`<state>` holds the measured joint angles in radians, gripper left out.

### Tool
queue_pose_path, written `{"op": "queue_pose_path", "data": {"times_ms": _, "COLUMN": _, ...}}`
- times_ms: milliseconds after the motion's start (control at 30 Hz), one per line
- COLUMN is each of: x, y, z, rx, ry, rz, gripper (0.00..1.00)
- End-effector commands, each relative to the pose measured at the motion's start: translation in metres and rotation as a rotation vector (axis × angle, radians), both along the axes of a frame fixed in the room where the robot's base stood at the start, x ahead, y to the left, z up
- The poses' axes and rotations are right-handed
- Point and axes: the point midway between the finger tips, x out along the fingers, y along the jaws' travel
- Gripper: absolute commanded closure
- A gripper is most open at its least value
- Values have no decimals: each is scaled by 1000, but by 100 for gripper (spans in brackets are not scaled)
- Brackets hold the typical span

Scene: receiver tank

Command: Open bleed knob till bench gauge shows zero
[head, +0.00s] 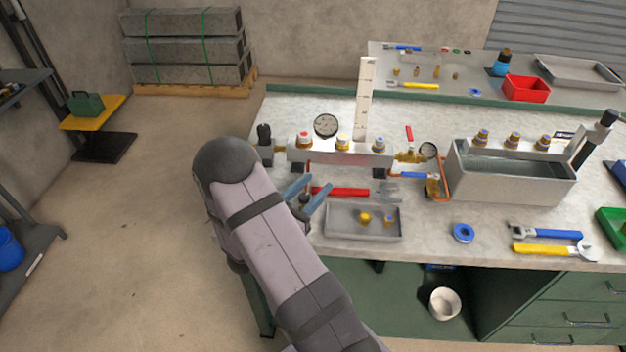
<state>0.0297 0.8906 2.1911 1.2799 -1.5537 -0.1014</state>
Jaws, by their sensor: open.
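I cannot tell which fitting is the bleed knob; a small dark and reddish part (304,199) shows between my fingers, too small to identify. My gripper (319,182) has blue fingers, apart, in front of the tank's left end. My arm hides the bench's front left corner.
A red-handled tool (341,192) lies right of my gripper, behind a grey tray (335,234) of small fittings. A water-filled trough (500,185) stands to the right. Blue (555,234) and yellow (545,250) wrenches lie front right. A tall white ruled plate (365,100) rises behind.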

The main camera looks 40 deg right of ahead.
Motion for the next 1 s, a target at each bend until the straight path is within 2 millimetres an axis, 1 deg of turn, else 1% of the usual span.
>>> {"op": "queue_pose_path", "data": {"times_ms": 133, "x": 0, "y": 0, "z": 7, "rx": 0, "ry": -3, "rz": 0, "gripper": 58}}
{"op": "queue_pose_path", "data": {"times_ms": 267, "x": 0, "y": 0, "z": 20, "rx": 0, "ry": -4, "rz": 0, "gripper": 58}}
{"op": "queue_pose_path", "data": {"times_ms": 600, "x": 0, "y": 0, "z": 66, "rx": 0, "ry": -5, "rz": 0, "gripper": 58}}
{"op": "queue_pose_path", "data": {"times_ms": 800, "x": 0, "y": 0, "z": 87, "rx": 1, "ry": -4, "rz": 0, "gripper": 58}}
{"op": "queue_pose_path", "data": {"times_ms": 1000, "x": 0, "y": 0, "z": 98, "rx": 0, "ry": -1, "rz": 0, "gripper": 58}}
